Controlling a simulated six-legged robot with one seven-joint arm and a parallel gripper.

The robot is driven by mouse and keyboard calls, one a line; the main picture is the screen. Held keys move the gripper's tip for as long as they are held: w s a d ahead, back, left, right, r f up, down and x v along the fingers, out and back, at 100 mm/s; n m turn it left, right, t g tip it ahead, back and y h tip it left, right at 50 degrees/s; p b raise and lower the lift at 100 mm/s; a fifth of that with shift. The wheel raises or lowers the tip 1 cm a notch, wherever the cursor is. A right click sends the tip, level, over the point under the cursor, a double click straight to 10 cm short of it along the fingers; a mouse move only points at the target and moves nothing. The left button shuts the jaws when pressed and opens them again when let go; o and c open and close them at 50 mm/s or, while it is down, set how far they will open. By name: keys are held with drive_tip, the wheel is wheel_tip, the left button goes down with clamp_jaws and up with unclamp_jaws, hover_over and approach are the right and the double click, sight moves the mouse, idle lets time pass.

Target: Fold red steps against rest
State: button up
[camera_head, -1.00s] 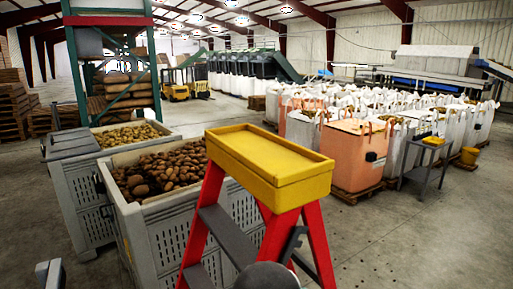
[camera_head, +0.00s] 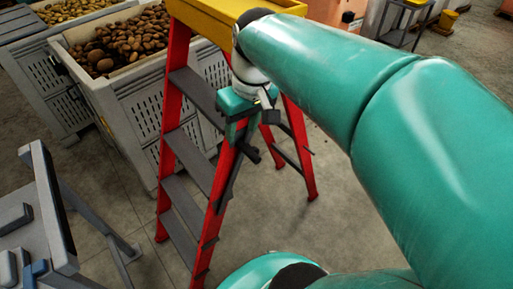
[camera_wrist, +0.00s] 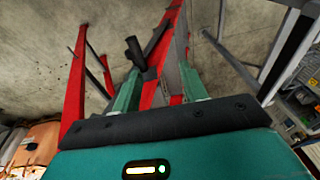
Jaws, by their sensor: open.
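The stepladder has red side rails (camera_head: 177,105), grey treads (camera_head: 187,158) and a yellow top (camera_head: 212,22). It stands upright on the floor with its legs spread. My gripper (camera_head: 243,138) is at the near red rail, below the yellow top. In the wrist view, my gripper's two teal fingers (camera_wrist: 160,75) are apart, with a red rail (camera_wrist: 163,92) showing between them. A dark bar with a black knob (camera_wrist: 135,48) lies close to the left finger. Whether either finger touches the rail I cannot tell. My arm hides part of the ladder's top.
Grey bins of potatoes (camera_head: 135,75) stand behind and left of the ladder. A grey metal frame (camera_head: 50,205) is at the lower left. Bare concrete floor (camera_head: 350,215) lies right of the ladder. A small grey table (camera_head: 405,18) stands at the upper right.

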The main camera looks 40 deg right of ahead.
drive_tip(key=g+y, duration=0.1)
drive_tip(key=g, duration=0.1)
approach(257, 156)
drive_tip(key=f, duration=0.3)
drive_tip(key=a+f, duration=0.1)
drive_tip(key=f, duration=0.4)
drive_tip(key=shift+w+a+f, duration=0.1)
drive_tip(key=shift+a+f, duration=0.15)
drive_tip(key=shift+f, duration=0.15)
drive_tip(key=shift+c, duration=0.2)
clamp_jaws()
